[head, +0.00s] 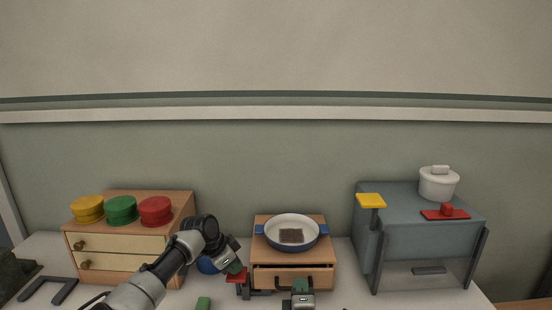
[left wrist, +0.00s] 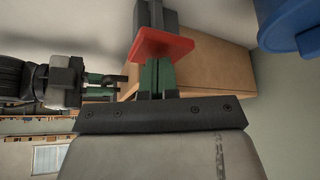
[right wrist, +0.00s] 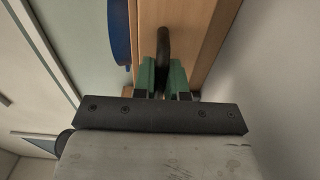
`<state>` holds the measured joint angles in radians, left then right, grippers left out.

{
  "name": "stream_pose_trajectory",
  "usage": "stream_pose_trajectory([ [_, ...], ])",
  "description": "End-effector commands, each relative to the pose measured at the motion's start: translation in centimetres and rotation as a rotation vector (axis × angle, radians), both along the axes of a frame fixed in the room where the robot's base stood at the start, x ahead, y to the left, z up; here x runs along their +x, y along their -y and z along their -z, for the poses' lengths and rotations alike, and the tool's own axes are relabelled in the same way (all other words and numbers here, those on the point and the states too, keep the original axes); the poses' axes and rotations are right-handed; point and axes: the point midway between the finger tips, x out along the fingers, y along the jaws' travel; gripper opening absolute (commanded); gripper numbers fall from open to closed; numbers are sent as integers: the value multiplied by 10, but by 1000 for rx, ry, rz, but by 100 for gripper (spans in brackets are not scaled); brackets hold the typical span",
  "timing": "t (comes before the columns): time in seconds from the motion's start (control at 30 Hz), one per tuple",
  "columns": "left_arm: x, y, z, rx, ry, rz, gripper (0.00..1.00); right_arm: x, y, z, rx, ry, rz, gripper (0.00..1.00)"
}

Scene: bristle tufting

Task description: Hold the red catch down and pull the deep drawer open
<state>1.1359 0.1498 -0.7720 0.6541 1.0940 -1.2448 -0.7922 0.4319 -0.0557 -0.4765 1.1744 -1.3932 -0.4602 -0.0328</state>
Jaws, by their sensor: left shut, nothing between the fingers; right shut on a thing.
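The small wooden cabinet (head: 324,256) stands in the middle, and its drawer front (head: 265,277) faces me. A dark gap shows along the top of that front; how far the drawer is out is hard to tell. The red catch (head: 234,278) is a flat plate at the cabinet's left side, also in the left wrist view (left wrist: 161,47). My left gripper (head: 236,269) is shut and empty, its fingertips against the red plate. My right gripper (head: 300,286) is shut on the dark drawer handle (right wrist: 163,45), which stands between its green fingers.
A white pan with blue handles (head: 279,227), holding a brown square, sits on the cabinet. At left is a wooden chest (head: 120,240) with yellow, green and red round tins. At right is a grey cabinet (head: 415,238) with a white pot (head: 438,186). A green block (head: 203,303) lies in front.

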Motion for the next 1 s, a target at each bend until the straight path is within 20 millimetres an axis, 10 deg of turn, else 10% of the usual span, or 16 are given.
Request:
stream_pose_trajectory([
  [1.0, 0, 0, 1, 0, -1, 0, 0, -31, 0, 1, -1, -2, 0, 0],
])
